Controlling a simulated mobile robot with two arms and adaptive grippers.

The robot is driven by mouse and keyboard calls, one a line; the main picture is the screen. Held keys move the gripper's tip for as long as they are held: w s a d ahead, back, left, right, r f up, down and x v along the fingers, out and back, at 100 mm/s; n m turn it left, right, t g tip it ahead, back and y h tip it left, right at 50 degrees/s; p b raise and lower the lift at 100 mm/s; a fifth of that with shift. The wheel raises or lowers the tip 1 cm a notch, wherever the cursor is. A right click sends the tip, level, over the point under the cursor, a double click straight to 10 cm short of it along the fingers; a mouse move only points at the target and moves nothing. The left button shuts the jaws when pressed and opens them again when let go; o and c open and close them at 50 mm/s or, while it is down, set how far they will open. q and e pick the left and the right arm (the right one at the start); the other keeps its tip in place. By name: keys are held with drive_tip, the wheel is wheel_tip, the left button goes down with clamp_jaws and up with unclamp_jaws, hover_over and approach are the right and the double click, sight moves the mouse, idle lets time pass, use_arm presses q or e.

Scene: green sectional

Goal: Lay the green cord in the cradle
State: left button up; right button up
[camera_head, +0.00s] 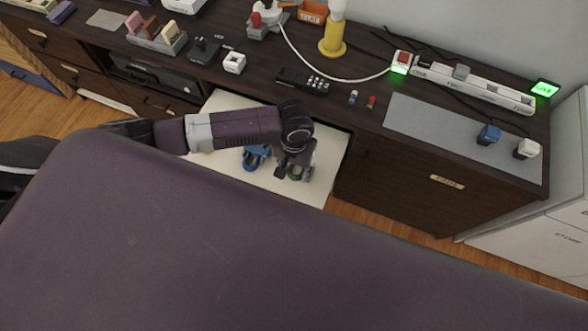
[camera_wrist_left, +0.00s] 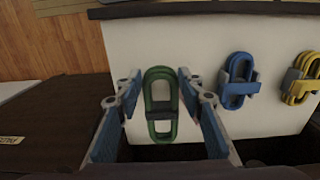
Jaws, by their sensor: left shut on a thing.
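The green cord (camera_wrist_left: 148,101) is a coiled loop with a dark band around its middle. In the left wrist view it sits between the two fingers of my left gripper (camera_wrist_left: 158,82), which is shut on it. In the head view my left gripper (camera_head: 291,172) is over the pale open drawer (camera_head: 322,185), and a bit of green shows beside its fingers. Whether the cord touches the drawer floor is hard to tell. I cannot make out which thing is the cradle. My right gripper is not in view.
A blue cord (camera_wrist_left: 237,82) and a yellow cord (camera_wrist_left: 301,80) lie in the drawer. On the dark cabinet top stand a power strip (camera_head: 470,83), a remote (camera_head: 303,80), a yellow lamp (camera_head: 333,40) and a holder with upright pieces (camera_head: 158,42). A grey mat (camera_head: 440,130) has bare room.

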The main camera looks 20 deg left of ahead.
use_arm(q)
drive_tip(key=shift+r, duration=0.1)
drive_tip(key=shift+s+r+p, duration=0.15)
drive_tip(key=shift+p, duration=0.7)
drive_tip(key=shift+f+b, duration=0.5)
drive_tip(key=shift+f, duration=0.15)
drive_tip(key=shift+f+b, duration=1.3)
drive_tip(key=shift+f, duration=1.75)
drive_tip(key=o, duration=1.2)
drive_tip(key=shift+o, duration=0.2)
